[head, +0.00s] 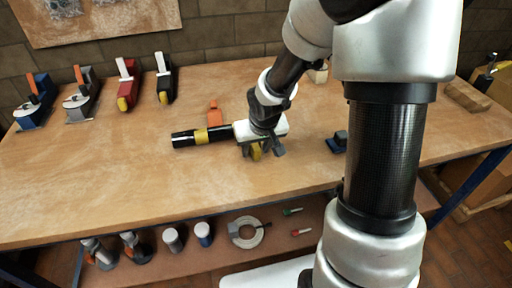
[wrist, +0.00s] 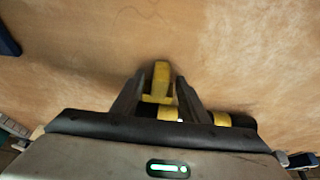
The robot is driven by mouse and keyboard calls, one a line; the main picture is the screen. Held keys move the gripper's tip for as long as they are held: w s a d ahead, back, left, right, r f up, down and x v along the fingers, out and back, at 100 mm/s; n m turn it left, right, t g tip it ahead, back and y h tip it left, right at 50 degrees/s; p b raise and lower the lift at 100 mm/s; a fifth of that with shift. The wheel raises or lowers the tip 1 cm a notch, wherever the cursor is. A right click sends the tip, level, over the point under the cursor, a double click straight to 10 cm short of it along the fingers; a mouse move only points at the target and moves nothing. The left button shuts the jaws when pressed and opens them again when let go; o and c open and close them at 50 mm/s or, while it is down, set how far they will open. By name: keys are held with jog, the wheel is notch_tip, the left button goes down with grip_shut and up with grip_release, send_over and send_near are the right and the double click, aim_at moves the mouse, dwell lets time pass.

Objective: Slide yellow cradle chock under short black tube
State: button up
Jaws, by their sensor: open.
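The short black tube (head: 185,139) lies on the workbench, with a yellow band around it. In the wrist view, part of the tube (wrist: 243,121) shows to the right, behind my gripper. The yellow cradle chock (head: 256,153) is on the bench near the tube's right end. In the wrist view, the chock (wrist: 161,76) stands between the two fingers. My gripper (head: 263,150) is open and low over the bench, its fingers on either side of the chock. My gripper body hides the tube's right end. I cannot tell whether the chock touches the tube.
An orange piece (head: 214,115) stands just behind the tube. Several tools stand along the back left. The front left of the bench is clear.

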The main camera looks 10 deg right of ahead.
jog(key=p+v, duration=0.7)
jog(key=v, duration=1)
jog(key=shift+r+p, duration=0.25)
jog(key=shift+p, duration=0.1)
jog(key=s+r+t, duration=0.1)
jog(key=s+r, duration=1.3)
jog(key=s, duration=0.2)
notch_tip(320, 180, up, 12)
jog(key=p, duration=1.2)
jog(key=shift+a+f, duration=0.2)
jog(key=shift+w, duration=0.1)
